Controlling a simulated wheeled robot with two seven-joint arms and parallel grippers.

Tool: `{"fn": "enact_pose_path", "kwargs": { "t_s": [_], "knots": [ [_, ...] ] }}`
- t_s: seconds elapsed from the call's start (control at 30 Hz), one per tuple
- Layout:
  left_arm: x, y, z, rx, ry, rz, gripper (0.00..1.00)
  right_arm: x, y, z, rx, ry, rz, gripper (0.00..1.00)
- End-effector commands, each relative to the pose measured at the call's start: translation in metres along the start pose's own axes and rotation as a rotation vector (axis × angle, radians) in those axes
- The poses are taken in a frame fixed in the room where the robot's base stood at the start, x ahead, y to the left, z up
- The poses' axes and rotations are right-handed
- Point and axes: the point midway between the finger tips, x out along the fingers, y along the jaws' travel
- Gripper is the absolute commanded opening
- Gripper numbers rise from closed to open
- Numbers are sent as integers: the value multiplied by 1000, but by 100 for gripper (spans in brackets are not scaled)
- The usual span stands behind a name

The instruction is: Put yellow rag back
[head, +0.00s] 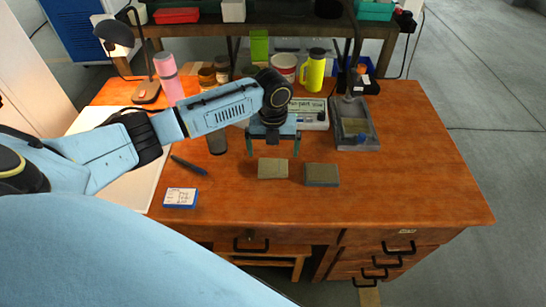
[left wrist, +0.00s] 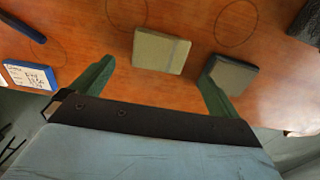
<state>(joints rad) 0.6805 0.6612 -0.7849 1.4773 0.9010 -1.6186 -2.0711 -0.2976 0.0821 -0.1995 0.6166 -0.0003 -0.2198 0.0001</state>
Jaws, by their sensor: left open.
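A flat, folded olive-yellow piece (head: 273,169), which looks like the yellow rag, lies on the wooden table. It also shows in the left wrist view (left wrist: 160,52), ahead of and between my finger lines. A similar grey folded piece (head: 321,175) lies just to its right, apart from it; the left wrist view shows it (left wrist: 231,75) by the right fingertip. My left gripper (head: 273,151) is open and empty, pointing down above the table just behind the yellow piece. Its green fingers (left wrist: 156,74) stand wide apart. My right gripper is not in view.
A grey tray (head: 371,141) stands at the back right. A pink bottle (head: 168,78), yellow jug (head: 315,70) and a labelled device (head: 311,112) line the back. A blue-white box (head: 180,198) and dark pen (head: 188,165) lie left. The table's right front is clear.

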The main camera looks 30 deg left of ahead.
Motion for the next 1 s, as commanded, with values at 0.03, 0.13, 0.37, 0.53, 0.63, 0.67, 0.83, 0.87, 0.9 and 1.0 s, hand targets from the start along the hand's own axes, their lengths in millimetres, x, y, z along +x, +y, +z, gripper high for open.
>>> {"fn": "enact_pose_path", "kwargs": {
  "t_s": [0.03,0.13,0.37,0.53,0.63,0.67,0.83,0.87,0.9,1.0],
  "knots": [
    [-14,0,1,-1,-3,-1,100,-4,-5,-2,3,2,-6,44],
    [-31,0,0,1,-2,0,100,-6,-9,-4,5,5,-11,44],
    [-53,0,0,-1,0,0,100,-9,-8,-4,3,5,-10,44],
    [-55,0,0,-1,1,0,100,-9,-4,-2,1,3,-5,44],
    [-55,0,0,-1,1,0,100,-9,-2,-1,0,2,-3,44],
    [-55,0,0,-1,1,0,100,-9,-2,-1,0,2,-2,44],
    [-55,0,0,-1,1,0,100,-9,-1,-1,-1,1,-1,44],
    [-55,0,0,-1,1,1,100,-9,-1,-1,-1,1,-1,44],
    [-55,0,0,-1,1,1,100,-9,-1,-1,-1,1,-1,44],
    [-55,0,0,-1,1,1,100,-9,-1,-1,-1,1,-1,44]
  ]
}}
